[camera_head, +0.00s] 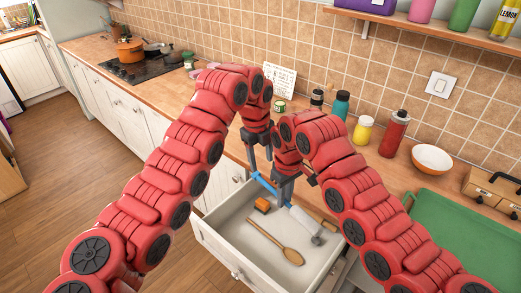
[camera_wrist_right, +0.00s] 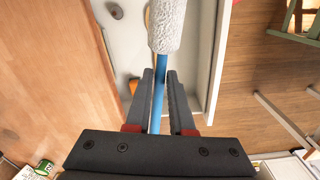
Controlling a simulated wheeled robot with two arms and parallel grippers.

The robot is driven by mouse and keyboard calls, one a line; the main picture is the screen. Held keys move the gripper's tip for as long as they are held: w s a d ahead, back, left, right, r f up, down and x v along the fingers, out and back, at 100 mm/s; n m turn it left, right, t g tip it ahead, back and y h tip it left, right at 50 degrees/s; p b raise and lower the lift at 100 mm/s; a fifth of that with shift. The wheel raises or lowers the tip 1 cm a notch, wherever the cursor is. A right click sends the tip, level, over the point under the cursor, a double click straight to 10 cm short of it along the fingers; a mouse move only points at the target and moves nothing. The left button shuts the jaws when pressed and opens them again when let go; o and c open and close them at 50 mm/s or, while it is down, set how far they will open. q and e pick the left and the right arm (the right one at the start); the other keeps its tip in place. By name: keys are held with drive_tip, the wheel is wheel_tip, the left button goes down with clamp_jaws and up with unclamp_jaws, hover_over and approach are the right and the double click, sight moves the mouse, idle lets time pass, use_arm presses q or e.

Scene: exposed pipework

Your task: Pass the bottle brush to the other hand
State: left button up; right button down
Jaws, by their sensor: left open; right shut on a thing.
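The bottle brush has a blue handle and a white bristle head (camera_head: 303,219). My right gripper (camera_head: 284,194) is shut on the blue handle and holds the brush over the open drawer. In the right wrist view the blue handle (camera_wrist_right: 158,105) passes between the fingers (camera_wrist_right: 161,80), with the white head beyond the fingertips. My left gripper (camera_head: 260,163) is open, with its fingers pointing down close to the free end of the handle. I cannot tell whether the handle lies between the left fingers.
The open drawer (camera_head: 222,246) below holds a wooden spoon (camera_head: 287,252) and a small orange block (camera_head: 262,205). Bottles, including a red one (camera_head: 394,133), and a bowl (camera_head: 432,158) stand on the counter behind. A green board (camera_head: 455,235) lies at the right.

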sight(264, 180)
use_arm(q)
drive_tip(key=f, duration=0.8)
drive_tip(key=shift+w+d+f, duration=0.1)
drive_tip(key=shift+w+d, duration=0.3)
drive_tip(key=shift+c, duration=0.2)
clamp_jaws()
use_arm(e)
drive_tip(key=c, duration=0.7)
unclamp_jaws()
